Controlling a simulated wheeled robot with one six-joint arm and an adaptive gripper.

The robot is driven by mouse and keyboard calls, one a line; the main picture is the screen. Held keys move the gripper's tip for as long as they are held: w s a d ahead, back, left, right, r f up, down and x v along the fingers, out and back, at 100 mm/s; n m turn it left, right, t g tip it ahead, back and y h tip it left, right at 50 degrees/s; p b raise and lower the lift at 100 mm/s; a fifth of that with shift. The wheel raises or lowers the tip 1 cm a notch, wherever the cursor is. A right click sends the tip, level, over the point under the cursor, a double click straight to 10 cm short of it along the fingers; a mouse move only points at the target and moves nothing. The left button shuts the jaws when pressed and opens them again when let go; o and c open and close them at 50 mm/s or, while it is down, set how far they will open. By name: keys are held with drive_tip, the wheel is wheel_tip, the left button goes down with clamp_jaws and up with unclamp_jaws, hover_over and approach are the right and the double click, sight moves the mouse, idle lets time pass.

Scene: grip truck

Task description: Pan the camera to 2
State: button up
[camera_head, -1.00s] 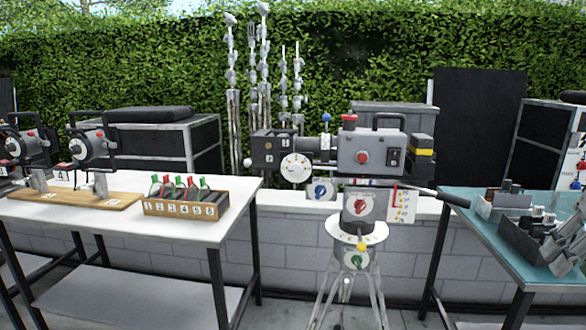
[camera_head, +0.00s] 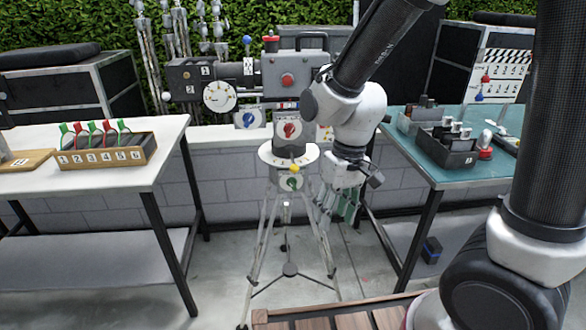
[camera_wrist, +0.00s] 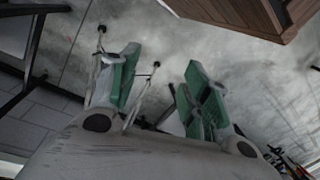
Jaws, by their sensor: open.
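The film camera (camera_head: 270,82) stands on a tripod (camera_head: 270,225) in the middle of the head view. Its grey body has a red button, with a red-knobbed dial below. Under that is a white pan disc (camera_head: 268,153) with a yellow knob (camera_head: 294,168), and a green-knobbed dial (camera_head: 292,183) lies lower. The disc's markings are too small to read. My gripper (camera_head: 340,212) hangs fingers down just right of the tripod, below disc height. It is open and empty; the wrist view shows its green-padded fingers (camera_wrist: 162,68) spread above the floor.
A white table (camera_head: 95,190) with a numbered wooden rack (camera_head: 105,153) of red and green handled tools stands left. A teal table (camera_head: 412,150) with grey bins (camera_head: 445,147) stands right, close to my gripper. Brown wooden slats (camera_head: 345,318) show at the bottom. A low wall (camera_head: 235,190) runs behind.

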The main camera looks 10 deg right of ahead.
drive_tip(key=w+a+f+m+t, duration=0.2)
drive_tip(key=w+a+f, duration=0.1)
drive_tip(key=a+f, duration=0.9)
drive_tip(key=m+t+h, duration=0.5)
drive_tip(key=m+t, duration=0.2)
drive_tip(key=t, duration=0.9)
approach(294, 172)
drive_tip(key=a+x, duration=0.1)
drive_tip(key=x, duration=0.3)
drive_tip(key=shift+w+d, duration=0.3)
drive_tip(key=shift+d, duration=0.25)
drive_tip(key=x, duration=0.7)
drive_tip(key=shift+r, duration=0.1)
